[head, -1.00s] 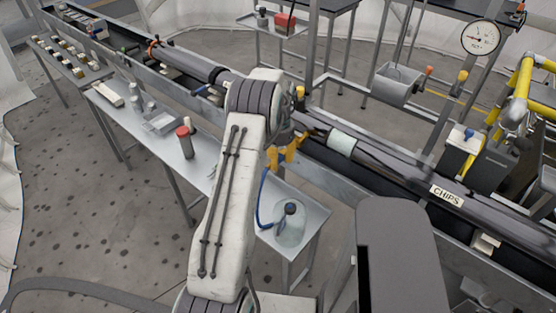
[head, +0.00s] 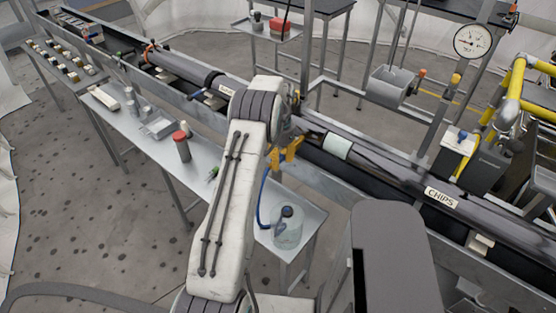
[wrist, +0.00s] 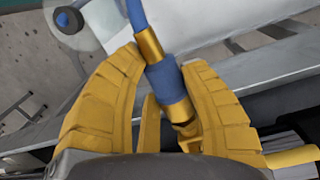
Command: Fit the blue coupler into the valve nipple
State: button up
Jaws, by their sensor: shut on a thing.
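The blue coupler (wrist: 163,82) has a blue sleeve between brass ends and sits on the end of a blue hose (wrist: 137,14). My gripper (wrist: 163,60) has its yellow fingers closed around it, one on each side, in the wrist view. In the head view my gripper (head: 286,152) is beside the long dark tube, above the right end of the side table. The hose (head: 262,205) hangs from it to a clear jug (head: 288,230). Brass parts show below the sleeve; I cannot tell whether the valve nipple is among them.
The side table (head: 313,217) holds a red-capped bottle (head: 181,148) and a small tray (head: 158,126). The long dark tube (head: 395,172) runs diagonally past my gripper, with a CHIPS label (head: 441,197). A gauge (head: 472,41) and yellow pipes (head: 512,95) stand at the right.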

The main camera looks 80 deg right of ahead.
aim_at(282, 152)
jog(key=shift+s+d+p, duration=0.3)
jog(key=shift+s+d, duration=0.05)
jog(key=shift+d, duration=0.15)
jog(key=o, duration=1.3)
notch_tip(282, 152, up, 12)
jog(key=shift+d, duration=0.45)
dwell(0.5)
